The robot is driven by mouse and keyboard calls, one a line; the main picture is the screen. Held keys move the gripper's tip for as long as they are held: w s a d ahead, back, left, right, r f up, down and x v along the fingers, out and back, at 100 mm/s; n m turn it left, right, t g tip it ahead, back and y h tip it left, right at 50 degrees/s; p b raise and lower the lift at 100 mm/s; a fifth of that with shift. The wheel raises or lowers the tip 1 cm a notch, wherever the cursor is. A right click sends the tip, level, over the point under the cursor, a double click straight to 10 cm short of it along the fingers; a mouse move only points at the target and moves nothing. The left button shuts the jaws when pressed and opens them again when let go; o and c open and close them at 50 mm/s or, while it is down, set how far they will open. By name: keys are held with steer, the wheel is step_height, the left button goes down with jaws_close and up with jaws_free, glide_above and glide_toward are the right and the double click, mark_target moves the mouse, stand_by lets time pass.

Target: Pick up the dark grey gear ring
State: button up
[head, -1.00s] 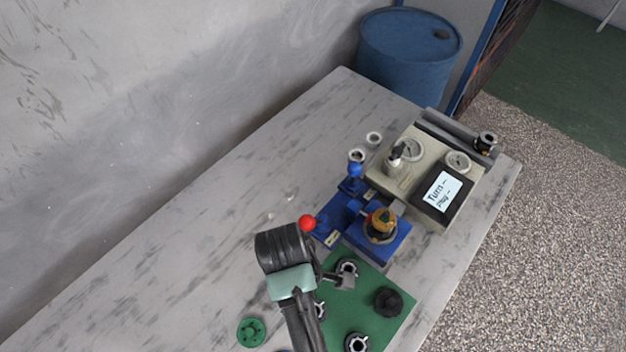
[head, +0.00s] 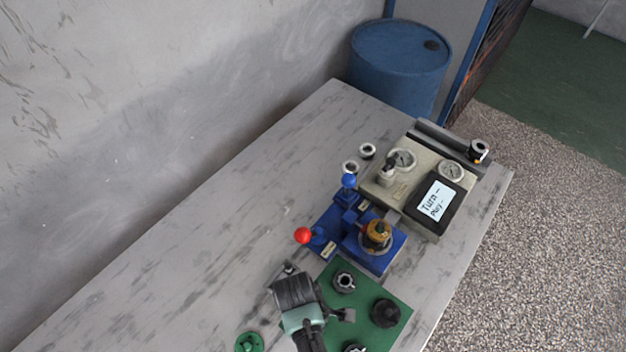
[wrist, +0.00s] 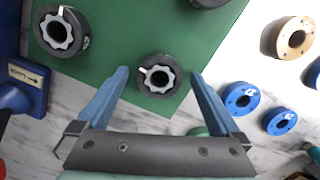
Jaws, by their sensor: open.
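Several dark grey rings with pale toothed centres are on a green board (head: 370,290); I cannot tell for sure which one the task names. In the wrist view, one dark grey gear ring (wrist: 158,87) lies between the two blue fingers of my gripper (wrist: 160,73), near the board's edge. The fingers are apart and show no contact with it. Another such ring (wrist: 84,40) is at the upper left, and one is cut off at the top. In the head view, my gripper's dark body hides part of the board; a ring (head: 344,281) shows just beyond it.
A darker black part (head: 385,312) stands on the board's right side. A blue valve block (head: 370,252) with red and blue knobs and a beige gauge box (head: 385,195) lie beyond. Blue rings (wrist: 241,98) and a tan ring (wrist: 294,38) lie off the board. The table's left side is mostly clear.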

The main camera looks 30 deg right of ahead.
jaws_close()
stand_by(0.4)
step_height(320, 180, up, 10)
stand_by(0.7)
steer(key=shift+r, duration=0.15)
steer(key=shift+r+p, duration=0.5)
steer(key=shift+p, duration=0.4)
steer(key=shift+r, duration=0.2)
